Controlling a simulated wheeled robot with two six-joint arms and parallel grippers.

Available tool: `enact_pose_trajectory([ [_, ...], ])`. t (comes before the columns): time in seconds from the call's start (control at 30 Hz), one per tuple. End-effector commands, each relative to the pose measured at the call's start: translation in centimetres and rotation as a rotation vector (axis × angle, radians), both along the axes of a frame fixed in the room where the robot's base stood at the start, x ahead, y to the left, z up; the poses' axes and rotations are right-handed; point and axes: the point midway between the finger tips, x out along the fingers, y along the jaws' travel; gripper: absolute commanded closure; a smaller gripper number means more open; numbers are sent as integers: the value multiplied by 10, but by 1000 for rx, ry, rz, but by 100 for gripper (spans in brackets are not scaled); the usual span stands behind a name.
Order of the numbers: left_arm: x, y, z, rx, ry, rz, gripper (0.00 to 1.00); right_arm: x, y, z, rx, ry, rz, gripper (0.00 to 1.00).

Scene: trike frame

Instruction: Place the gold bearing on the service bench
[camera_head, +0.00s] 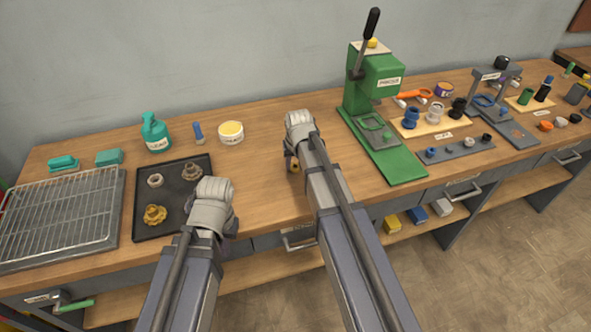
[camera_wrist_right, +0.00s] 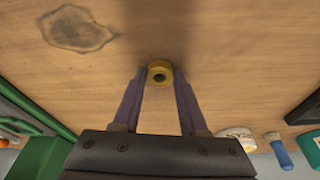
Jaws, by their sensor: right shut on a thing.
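The gold bearing (camera_wrist_right: 160,73), a small ring with a dark hole, is between the fingertips of my right gripper (camera_wrist_right: 160,84), which is shut on it. In the head view, my right gripper (camera_head: 292,157) is over the bare front part of the wooden service bench (camera_head: 262,176), and a bit of the gold bearing (camera_head: 294,166) shows below the wrist. I cannot tell whether the bearing touches the bench top. My left gripper (camera_head: 212,226) is at the right front edge of the black tray; its fingers are hidden behind its own wrist.
The black tray (camera_head: 144,225) holds a gold gear-like part (camera_head: 155,215), a pale ring (camera_head: 155,181) and a brownish part (camera_head: 192,173). A wire rack (camera_head: 60,215) is at left. The green press (camera_head: 375,85) stands right of my right arm. A dark stain (camera_wrist_right: 77,29) marks the bench.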

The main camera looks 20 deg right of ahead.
Motion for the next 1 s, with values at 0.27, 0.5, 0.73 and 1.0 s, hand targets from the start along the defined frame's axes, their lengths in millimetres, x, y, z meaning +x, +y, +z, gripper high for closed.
enact_pose_trajectory([
  [0.27,0,0,-1,0,0,0,100,0,0,-1,0,0,0,100],
  [0.5,0,0,-4,0,0,0,100,0,0,-4,0,0,0,45],
  [0.73,0,0,-4,0,0,0,100,0,0,-4,0,0,0,28],
  [1.0,0,0,-2,0,0,0,100,0,0,-1,0,0,0,28],
])
